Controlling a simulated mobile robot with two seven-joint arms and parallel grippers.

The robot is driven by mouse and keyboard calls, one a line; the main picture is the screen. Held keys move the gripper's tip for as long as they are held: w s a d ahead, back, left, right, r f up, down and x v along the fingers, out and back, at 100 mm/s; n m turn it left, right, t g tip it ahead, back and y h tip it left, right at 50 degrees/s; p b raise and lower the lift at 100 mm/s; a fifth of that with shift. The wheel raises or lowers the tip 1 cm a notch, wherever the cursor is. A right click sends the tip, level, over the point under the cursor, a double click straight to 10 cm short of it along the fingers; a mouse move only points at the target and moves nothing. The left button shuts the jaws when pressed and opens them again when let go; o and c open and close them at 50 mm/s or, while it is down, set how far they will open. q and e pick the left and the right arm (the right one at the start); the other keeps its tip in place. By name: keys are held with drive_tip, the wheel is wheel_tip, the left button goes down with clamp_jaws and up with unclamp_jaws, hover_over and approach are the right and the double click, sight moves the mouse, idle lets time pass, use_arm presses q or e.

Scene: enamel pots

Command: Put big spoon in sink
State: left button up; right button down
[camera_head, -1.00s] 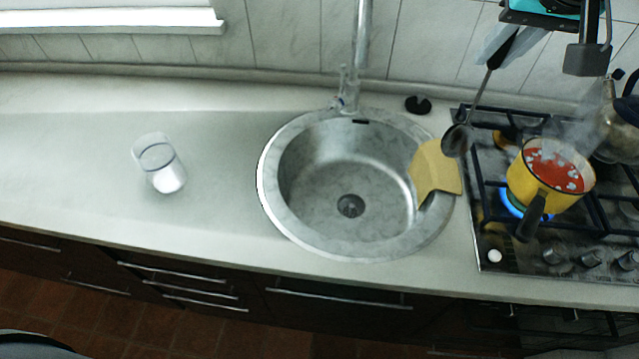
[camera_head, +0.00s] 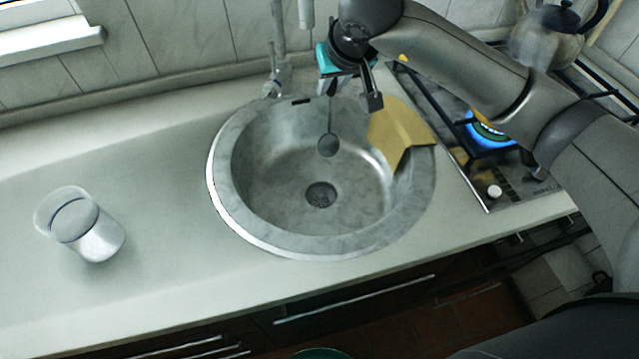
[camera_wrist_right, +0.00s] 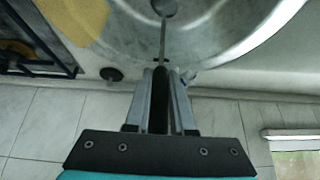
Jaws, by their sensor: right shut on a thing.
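The big spoon (camera_head: 328,144) has a dark handle and a round grey bowl that hangs down over the sink. The round metal sink (camera_head: 222,205) is set in the counter, with a drain at its bottom. My right gripper (camera_head: 350,97) is at the sink's back edge, shut on the spoon's handle. In the right wrist view, the handle (camera_wrist_right: 160,88) lies between the fingers of my gripper (camera_wrist_right: 160,75), and the spoon's thin shaft runs over the sink (camera_wrist_right: 215,45). I cannot tell whether the bowl touches the sink. My left gripper is not in view.
A yellow cloth (camera_head: 400,132) drapes over the sink's right rim. The faucet (camera_head: 279,60) rises behind the sink. A glass jar (camera_head: 85,228) stands on the counter at left. The stove (camera_head: 470,160) has a lit burner at right, partly behind my right arm. A kettle (camera_head: 548,35) stands at the back.

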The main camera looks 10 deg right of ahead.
wheel_tip(320, 180, down, 3)
drive_tip(key=shift+d+r, duration=0.15)
drive_tip(key=shift+f+b, duration=1.85)
drive_tip(key=shift+f, duration=0.9)
drive_tip(key=c, duration=0.7)
unclamp_jaws()
drive_tip(key=shift+r, duration=0.1)
drive_tip(key=p+v, duration=0.2)
drive_tip(key=v, duration=1.3)
drive_tip(key=shift+r, duration=0.1)
